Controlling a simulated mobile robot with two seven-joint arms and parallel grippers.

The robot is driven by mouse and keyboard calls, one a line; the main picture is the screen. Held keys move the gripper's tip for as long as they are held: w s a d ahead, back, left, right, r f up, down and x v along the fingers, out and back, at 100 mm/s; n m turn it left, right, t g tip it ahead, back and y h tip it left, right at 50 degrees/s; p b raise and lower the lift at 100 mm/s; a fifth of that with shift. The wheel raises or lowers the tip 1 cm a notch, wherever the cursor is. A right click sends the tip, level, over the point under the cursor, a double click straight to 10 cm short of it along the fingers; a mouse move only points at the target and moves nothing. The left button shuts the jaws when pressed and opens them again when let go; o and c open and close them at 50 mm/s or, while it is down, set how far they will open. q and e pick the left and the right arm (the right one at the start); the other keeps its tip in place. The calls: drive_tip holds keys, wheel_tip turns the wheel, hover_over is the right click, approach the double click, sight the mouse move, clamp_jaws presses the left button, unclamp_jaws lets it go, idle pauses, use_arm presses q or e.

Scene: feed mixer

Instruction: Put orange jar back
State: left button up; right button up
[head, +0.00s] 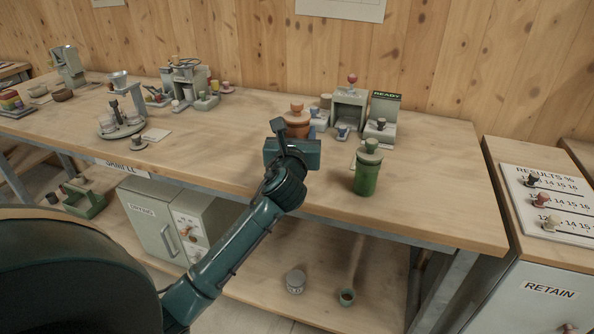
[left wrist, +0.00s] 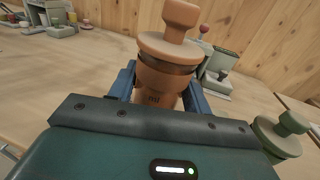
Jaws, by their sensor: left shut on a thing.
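The orange jar (head: 297,119) with its knobbed lid shows just beyond my left gripper (head: 292,140) in the head view. In the left wrist view the jar (left wrist: 163,82) stands upright between the blue fingers of my left gripper (left wrist: 158,88), which is shut on it. The jar's lower part is hidden behind the gripper body. I cannot tell whether its base touches the bench (head: 230,150). My right gripper is not in view.
A green jar (head: 367,172) stands to the right of my left gripper, near the bench's front edge. Behind are a grey press with a red knob (head: 351,100) and a unit marked READY (head: 381,118). Bench room left of the gripper is clear.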

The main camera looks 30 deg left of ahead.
use_arm(q)
drive_tip(key=shift+f+b, duration=0.8)
drive_tip(key=shift+f, duration=2.15)
drive_tip(key=shift+f, duration=0.15)
drive_tip(key=o, duration=0.9)
